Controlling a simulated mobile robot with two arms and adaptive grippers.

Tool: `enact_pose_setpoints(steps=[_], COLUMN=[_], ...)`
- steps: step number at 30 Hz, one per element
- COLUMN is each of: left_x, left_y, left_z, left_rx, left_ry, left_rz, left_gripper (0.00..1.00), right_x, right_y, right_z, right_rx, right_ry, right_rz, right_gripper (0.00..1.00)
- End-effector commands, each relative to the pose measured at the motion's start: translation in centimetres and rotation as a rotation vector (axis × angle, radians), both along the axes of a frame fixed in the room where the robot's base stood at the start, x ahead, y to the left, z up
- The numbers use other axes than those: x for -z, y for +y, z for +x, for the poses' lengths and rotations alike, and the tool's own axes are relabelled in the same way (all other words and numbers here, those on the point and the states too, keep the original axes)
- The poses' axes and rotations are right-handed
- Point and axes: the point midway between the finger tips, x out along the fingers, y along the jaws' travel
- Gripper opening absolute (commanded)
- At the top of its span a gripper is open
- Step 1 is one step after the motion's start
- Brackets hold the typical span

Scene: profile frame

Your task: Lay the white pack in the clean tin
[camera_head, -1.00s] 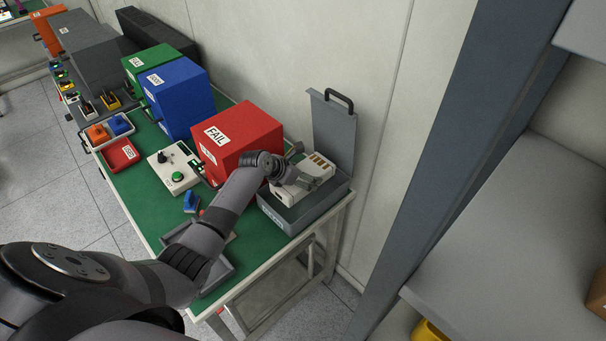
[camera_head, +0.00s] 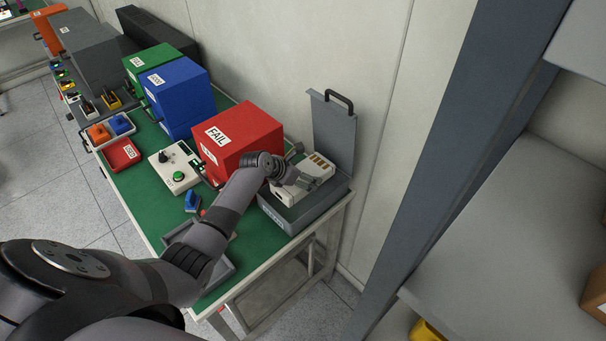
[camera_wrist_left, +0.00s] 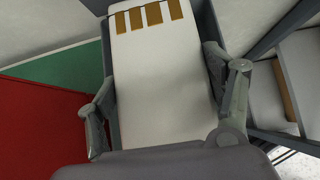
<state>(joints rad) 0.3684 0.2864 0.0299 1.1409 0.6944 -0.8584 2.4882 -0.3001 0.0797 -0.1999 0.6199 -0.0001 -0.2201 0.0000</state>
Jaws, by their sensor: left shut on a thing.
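The white pack (camera_head: 307,176), with gold strips at one end, is in my left gripper (camera_head: 301,176). It is at the grey metal tin (camera_head: 305,211), within the tin's opening as seen from the head. The tin's lid (camera_head: 334,131) stands open at the back, with a dark handle on top. In the left wrist view the pack (camera_wrist_left: 165,90) lies between the two fingers of my left gripper (camera_wrist_left: 168,100), which are shut on its sides. Whether the pack touches the tin's floor is hidden. My right gripper is out of view.
A red FAIL box (camera_head: 240,143) stands directly left of the tin. A grey tray (camera_head: 216,270) lies at the bench's near edge, partly behind my arm. A control box (camera_head: 175,169) and blue boxes stand further left. A wall is close behind.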

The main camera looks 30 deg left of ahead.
Motion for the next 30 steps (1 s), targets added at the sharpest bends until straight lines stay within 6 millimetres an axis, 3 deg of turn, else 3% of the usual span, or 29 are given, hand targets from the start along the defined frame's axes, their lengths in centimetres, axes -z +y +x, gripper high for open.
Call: enact_pose_setpoints(steps=[30], left_x=[-0.24], left_y=[-0.02], left_z=[0.13], left_rx=[0.0], left_ry=[-0.004], left_rz=[0.0], left_gripper=[0.27], right_x=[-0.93], right_y=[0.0], right_z=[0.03], right_rx=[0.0], right_ry=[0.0], right_rz=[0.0], right_gripper=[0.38])
